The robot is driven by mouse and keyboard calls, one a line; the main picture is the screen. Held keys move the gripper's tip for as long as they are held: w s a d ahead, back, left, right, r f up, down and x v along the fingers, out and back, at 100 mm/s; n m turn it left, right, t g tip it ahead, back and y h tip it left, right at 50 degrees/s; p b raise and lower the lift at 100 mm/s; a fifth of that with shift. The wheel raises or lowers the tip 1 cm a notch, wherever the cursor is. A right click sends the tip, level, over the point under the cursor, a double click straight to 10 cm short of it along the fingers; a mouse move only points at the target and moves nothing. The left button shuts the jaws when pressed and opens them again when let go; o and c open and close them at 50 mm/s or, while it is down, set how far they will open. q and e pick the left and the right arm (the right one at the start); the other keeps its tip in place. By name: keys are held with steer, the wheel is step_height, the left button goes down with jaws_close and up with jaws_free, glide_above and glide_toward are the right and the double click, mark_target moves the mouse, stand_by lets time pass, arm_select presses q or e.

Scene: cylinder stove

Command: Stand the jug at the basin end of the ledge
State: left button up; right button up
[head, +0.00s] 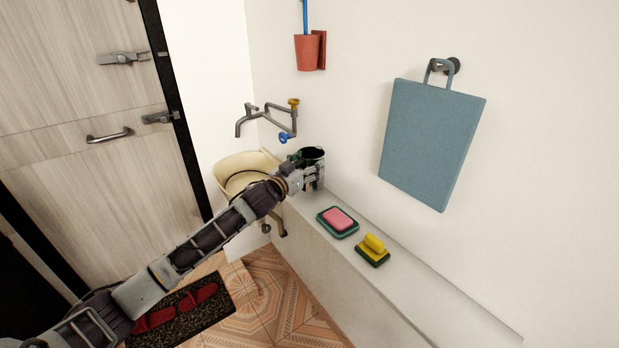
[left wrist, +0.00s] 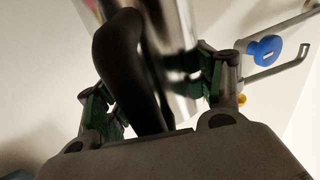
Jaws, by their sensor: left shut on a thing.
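The jug (head: 313,154) is at the basin end of the ledge (head: 433,285), its dark open top showing behind my left gripper (head: 309,177). In the left wrist view the jug (left wrist: 182,50) is shiny metal with a black handle (left wrist: 122,60). My left gripper (left wrist: 158,95) is shut on the jug, with the handle between its fingers. The jug's base is hidden, so I cannot tell whether it touches the ledge. The basin (head: 232,170) is cream and lies just left of the jug. My right gripper is not in view.
A pink soap on a green dish (head: 338,221) and a yellow sponge or brush (head: 374,248) lie on the ledge. A tap with a blue knob (head: 286,137) is on the wall above the basin. A blue board (head: 430,140) hangs at right. The ledge's near end is clear.

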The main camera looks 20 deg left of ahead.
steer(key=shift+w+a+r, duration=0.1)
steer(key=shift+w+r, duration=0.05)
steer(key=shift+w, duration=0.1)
arm_select(q)
steer(key=shift+f, duration=1.9)
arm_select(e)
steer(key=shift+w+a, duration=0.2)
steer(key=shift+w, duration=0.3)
arm_select(q)
steer(key=shift+f+b, duration=0.15)
steer(key=shift+b, duration=0.15)
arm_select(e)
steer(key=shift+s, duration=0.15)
arm_select(q)
steer(key=o, duration=1.1)
